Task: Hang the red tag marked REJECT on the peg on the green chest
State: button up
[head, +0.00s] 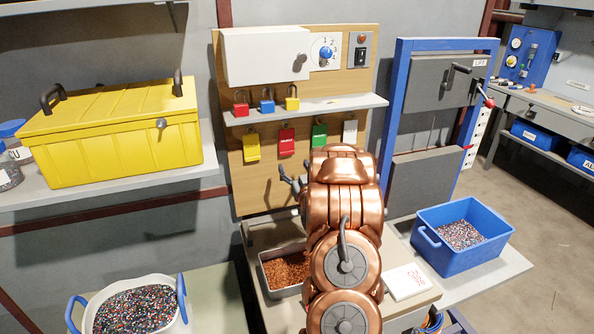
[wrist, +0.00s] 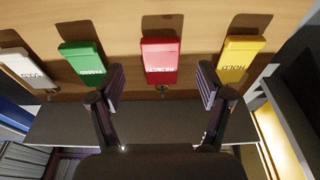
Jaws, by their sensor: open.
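The red tag (head: 287,141) hangs from a hook on the wooden board, between a yellow tag and a green tag. In the wrist view the red tag (wrist: 160,62) appears upside down, its lettering reading REJECT. My gripper (wrist: 160,72) is open, with one finger on each side of the red tag and a gap on both sides. In the head view my gripper (head: 290,182) is mostly hidden behind my arm. No green chest is in view. A yellow chest (head: 110,130) on the left shelf has a round grey peg (head: 161,124) on its front.
The yellow tag (wrist: 236,60) and green tag (wrist: 82,62) hang close beside the fingers; a white tag (head: 350,130) hangs farther right. A grey shelf (head: 330,104) with several padlocks juts out above the tags. A scrap tray (head: 264,272) stands below.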

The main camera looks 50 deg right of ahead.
aim_at(287, 150)
jog(key=shift+p+x, duration=0.45)
jog(key=shift+x, duration=0.65)
jog(key=shift+w+d+b, duration=0.1)
jog(key=shift+w+b, duration=0.15)
jog(key=shift+b, duration=0.05)
jog(key=shift+b+x, duration=0.5)
jog(key=shift+x, duration=1.2)
jog(key=shift+r, duration=0.1)
jog(key=shift+c, duration=0.3)
jog(key=c, duration=0.7)
jog(key=shift+r+b, duration=0.35)
jog(key=shift+r, duration=0.2)
jog(key=shift+s, duration=0.1)
